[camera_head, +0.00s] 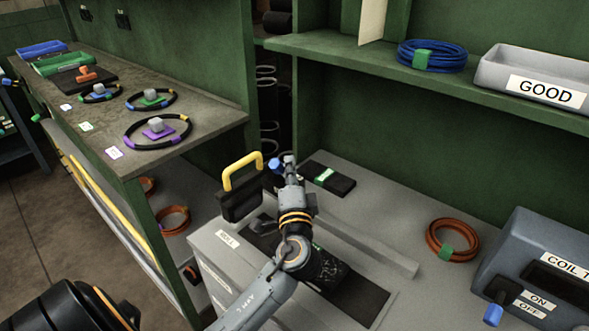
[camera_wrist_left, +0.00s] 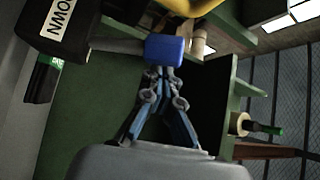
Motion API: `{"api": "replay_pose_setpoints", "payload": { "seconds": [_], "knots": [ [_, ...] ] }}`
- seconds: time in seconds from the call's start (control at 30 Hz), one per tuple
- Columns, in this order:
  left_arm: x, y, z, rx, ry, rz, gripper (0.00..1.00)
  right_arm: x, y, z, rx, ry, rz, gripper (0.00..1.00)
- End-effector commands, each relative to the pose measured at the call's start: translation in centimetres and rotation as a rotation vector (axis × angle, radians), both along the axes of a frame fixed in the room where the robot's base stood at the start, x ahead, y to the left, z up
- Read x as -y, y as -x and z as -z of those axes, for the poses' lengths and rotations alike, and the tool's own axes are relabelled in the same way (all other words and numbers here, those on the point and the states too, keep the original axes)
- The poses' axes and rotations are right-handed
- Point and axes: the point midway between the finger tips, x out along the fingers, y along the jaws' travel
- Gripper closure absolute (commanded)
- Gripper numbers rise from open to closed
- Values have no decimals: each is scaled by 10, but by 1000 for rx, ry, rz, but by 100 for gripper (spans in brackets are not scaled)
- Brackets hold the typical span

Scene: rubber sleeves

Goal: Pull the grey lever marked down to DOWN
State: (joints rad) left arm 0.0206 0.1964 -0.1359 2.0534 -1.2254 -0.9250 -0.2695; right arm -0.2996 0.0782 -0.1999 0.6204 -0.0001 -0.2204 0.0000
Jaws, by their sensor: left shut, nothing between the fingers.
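The lever is a short grey bar with a blue knob (camera_head: 274,165), sticking out from a black block (camera_head: 241,203) under a yellow handle. In the left wrist view the blue knob (camera_wrist_left: 164,49) is at the bar's end, and a white label (camera_wrist_left: 42,80) reading DOWN, upside down, is on the black block. My left gripper (camera_head: 289,160) is shut and empty, its tips just right of the knob. In the left wrist view the tips (camera_wrist_left: 160,73) lie just below the knob; I cannot tell whether they touch it. My right gripper is out of view.
A grey bench holds a black case (camera_head: 328,179), an orange coil (camera_head: 453,239) and a blue-grey coil tester (camera_head: 535,258) with its own blue-tipped ON/OFF switch. A shelf above carries a blue coil (camera_head: 432,56) and a GOOD tray (camera_head: 537,76). Ringed sleeves lie on the left bench (camera_head: 210,118).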

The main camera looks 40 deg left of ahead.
Motion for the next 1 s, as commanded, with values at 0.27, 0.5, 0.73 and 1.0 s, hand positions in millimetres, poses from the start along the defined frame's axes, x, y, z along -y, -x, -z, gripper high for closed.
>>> {"api": "replay_pose_setpoints", "payload": {
  "seconds": [0.27,0.5,0.73,1.0],
  "knots": [
    [-1,7,4,-1,0,-2,100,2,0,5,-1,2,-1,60],
    [-1,8,5,-3,0,-3,100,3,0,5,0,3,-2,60],
    [-2,8,5,-4,2,-5,100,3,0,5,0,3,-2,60],
    [6,18,9,-5,3,-5,100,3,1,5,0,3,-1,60]
  ]
}}
